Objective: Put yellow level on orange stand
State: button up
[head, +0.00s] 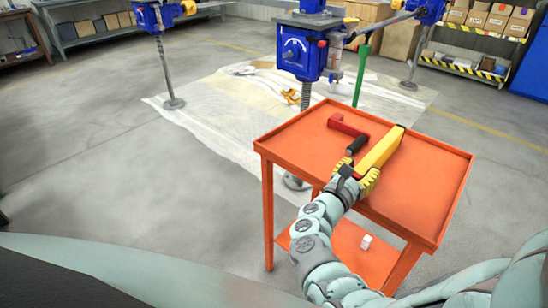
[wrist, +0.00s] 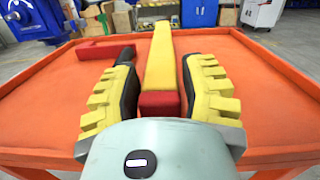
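The yellow level (head: 380,150) lies on the top tray of the orange stand (head: 425,190), a cart-like table with a raised rim. In the wrist view the level (wrist: 160,60) points straight away from me, with its red near end (wrist: 159,103) closest. My gripper (head: 358,172) is at the level's near end. In the wrist view the yellow ribbed fingers of my gripper (wrist: 160,75) are on either side of the level. A narrow gap shows on each side, so it looks open around it. The level's underside is hidden.
A red L-shaped tool with a black handle (head: 345,125) lies on the tray just left of the level. A small white item (head: 366,242) is on the stand's lower shelf. A blue screw jack (head: 302,52) stands behind. The right part of the tray (wrist: 262,85) is clear.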

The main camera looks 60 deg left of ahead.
jog(key=shift+o, duration=1.1)
jog(key=shift+s, duration=0.15)
jog(key=v, duration=1.1)
jog(key=shift+s, duration=0.4)
jog(key=shift+d, duration=0.1)
